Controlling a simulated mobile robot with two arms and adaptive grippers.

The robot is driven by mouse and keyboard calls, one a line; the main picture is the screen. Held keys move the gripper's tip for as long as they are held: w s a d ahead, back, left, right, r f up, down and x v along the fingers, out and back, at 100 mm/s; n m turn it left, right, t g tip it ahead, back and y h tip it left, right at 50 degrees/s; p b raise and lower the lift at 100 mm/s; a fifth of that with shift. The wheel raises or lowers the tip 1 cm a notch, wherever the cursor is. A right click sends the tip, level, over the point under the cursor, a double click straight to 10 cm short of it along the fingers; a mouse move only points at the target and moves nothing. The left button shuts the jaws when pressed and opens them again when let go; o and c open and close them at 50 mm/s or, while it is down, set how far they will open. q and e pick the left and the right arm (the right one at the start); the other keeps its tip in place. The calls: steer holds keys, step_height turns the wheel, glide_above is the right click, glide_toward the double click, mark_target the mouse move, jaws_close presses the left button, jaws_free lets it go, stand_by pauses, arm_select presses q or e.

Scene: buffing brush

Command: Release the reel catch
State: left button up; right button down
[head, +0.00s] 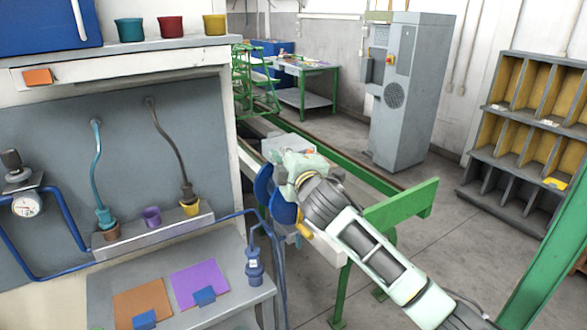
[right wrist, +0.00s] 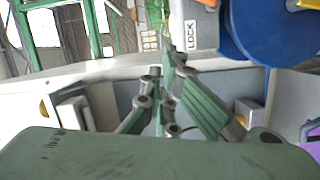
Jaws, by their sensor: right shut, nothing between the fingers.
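A blue reel (head: 284,207) with a yellow handle (head: 304,229) stands at the edge of the workbench in the head view, partly behind my right arm. The reel also shows at the top right of the right wrist view (right wrist: 262,32). Beside it there is a pale plate with a "LOCK" label (right wrist: 192,35). I cannot make out the catch itself for certain. My right gripper (right wrist: 168,62) is shut and empty, its fingertips just below and left of the label. In the head view its pale green body (head: 300,165) is over the reel, fingers hidden. My left gripper is not in view.
A grey panel with hanging hoses and a gauge (head: 27,206) is at the left. Below it a shelf holds orange (head: 142,300) and purple (head: 199,284) sheets. A green rail (head: 400,206) stands behind my right arm. Open floor lies toward the pigeonhole rack (head: 525,140).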

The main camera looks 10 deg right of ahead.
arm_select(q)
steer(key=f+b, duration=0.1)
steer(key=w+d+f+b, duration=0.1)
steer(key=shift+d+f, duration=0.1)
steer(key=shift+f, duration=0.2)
arm_select(e)
steer(key=s+d, duration=0.2)
steer(key=s, duration=0.5)
